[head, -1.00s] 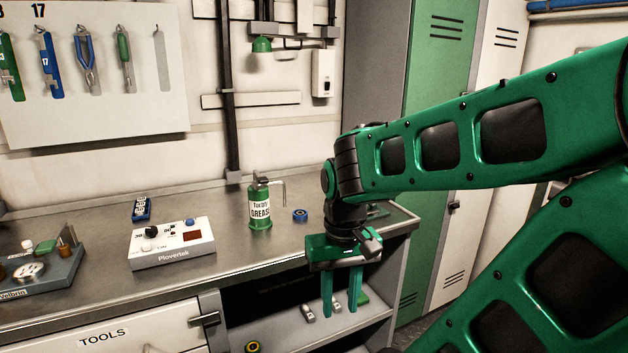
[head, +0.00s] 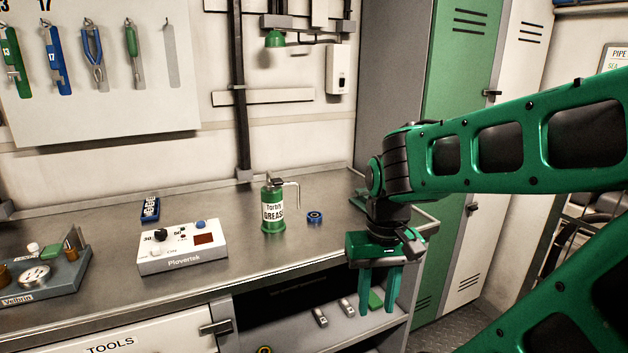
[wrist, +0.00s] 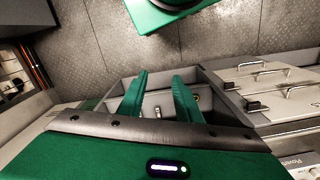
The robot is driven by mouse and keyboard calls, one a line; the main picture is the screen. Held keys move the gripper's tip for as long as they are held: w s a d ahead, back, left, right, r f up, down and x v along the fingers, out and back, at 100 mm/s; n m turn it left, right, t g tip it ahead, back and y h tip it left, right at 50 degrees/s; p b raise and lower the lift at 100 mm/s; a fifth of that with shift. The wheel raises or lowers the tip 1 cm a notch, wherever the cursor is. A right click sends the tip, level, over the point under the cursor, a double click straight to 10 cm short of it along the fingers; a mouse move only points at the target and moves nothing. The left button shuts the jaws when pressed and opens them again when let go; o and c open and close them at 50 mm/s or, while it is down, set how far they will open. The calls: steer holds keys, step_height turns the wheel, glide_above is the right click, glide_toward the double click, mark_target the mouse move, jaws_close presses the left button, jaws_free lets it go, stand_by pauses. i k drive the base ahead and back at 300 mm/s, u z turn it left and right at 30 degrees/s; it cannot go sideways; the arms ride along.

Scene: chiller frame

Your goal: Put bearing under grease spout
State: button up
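The bearing (head: 315,217), a small blue ring with a dark centre, lies on the steel worktop just right of the grease can. The green grease can (head: 273,212) with a white "GREASE" label stands upright on the worktop. Its thin spout (head: 297,190) reaches right and bends down close above the bearing; I cannot tell whether it is exactly over it. My gripper (head: 377,290) points down in front of the worktop's edge, to the right of and nearer than the bearing. Its two green fingers are apart with nothing between them. The fingers (wrist: 158,88) also show apart in the wrist view.
A white Plovertek box (head: 182,250) and a blue item (head: 150,208) stand left of the can. A grey Velbrin tray (head: 45,285) is at far left. The worktop (head: 290,255) is clear in front of the can. An open shelf (head: 345,325) lies below my gripper.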

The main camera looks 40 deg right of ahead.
mark_target(314, 217)
steer(key=i, duration=0.9)
